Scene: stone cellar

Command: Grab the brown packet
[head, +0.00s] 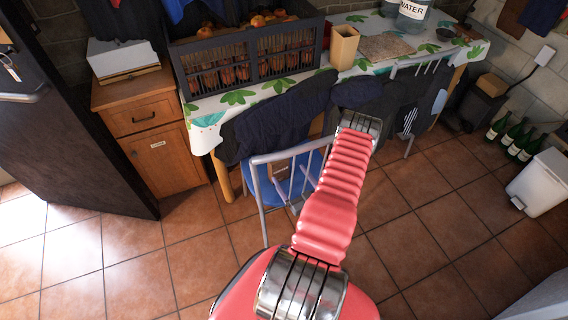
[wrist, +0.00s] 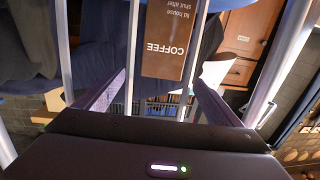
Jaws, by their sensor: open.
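The brown packet (wrist: 168,35) is marked COFFEE, and its lettering appears upside down in the wrist view. It shows between the chair's metal bars, ahead of my gripper. In the head view, a small brown patch on the blue chair seat (head: 280,171) looks like the packet. My gripper (wrist: 157,88) is open in the wrist view, one finger on each side, with the packet beyond the fingertips and apart from them. In the head view my gripper is hidden.
The chair's metal back (head: 262,200) has upright bars close to my gripper. Behind stands a cloth-covered table (head: 208,112) with a dark crate (head: 222,45); dark clothes hang at its front. A wooden cabinet (head: 160,170) stands left.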

